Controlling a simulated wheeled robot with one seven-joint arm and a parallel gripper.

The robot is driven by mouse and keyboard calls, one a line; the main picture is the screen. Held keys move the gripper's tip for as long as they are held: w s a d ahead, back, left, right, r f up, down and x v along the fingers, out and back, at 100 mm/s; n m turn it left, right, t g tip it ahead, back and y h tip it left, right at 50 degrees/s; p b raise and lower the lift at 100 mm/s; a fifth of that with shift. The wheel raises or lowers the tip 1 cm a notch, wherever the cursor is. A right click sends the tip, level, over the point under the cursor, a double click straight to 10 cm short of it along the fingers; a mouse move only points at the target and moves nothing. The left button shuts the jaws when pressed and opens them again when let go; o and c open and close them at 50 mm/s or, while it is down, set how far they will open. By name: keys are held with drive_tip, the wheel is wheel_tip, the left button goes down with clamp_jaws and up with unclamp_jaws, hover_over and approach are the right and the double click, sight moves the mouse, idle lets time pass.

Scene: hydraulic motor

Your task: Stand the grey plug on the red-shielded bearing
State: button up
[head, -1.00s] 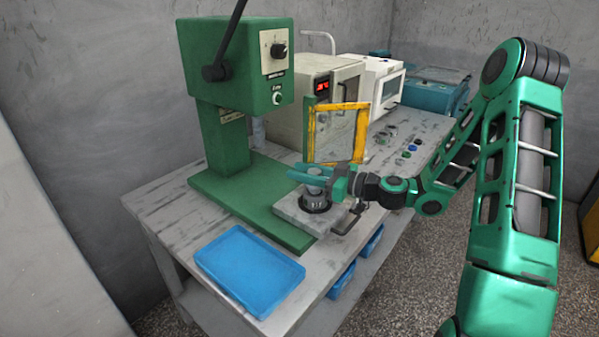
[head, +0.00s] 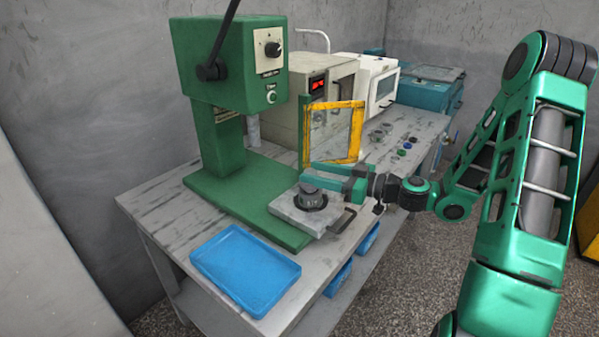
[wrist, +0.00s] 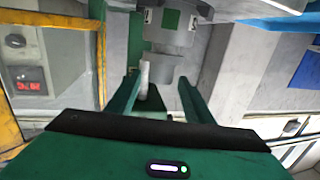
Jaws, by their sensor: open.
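A round dark ring (head: 312,203) sits on the light grey plate, with a short grey piece (head: 309,188) standing upright in its middle. The grey piece looks like the plug. I cannot make out any red shield, so I cannot tell whether the ring is the bearing. My gripper (head: 307,173) is open, its fingers pointing left, just above and behind the grey piece and apart from it. In the wrist view my gripper (wrist: 158,85) shows both fingers spread. A pale cylinder (wrist: 145,77) shows between them, probably the press ram farther off.
The plate (head: 290,213) has a handle and sits on the green press (head: 215,120) base. A blue tray (head: 245,268) lies in front. A yellow-framed guard (head: 358,130) stands close behind my gripper. Several small parts lie farther back near the white machine (head: 365,75).

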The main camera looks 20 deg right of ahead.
drive_tip(key=v, duration=0.6)
idle(0.4)
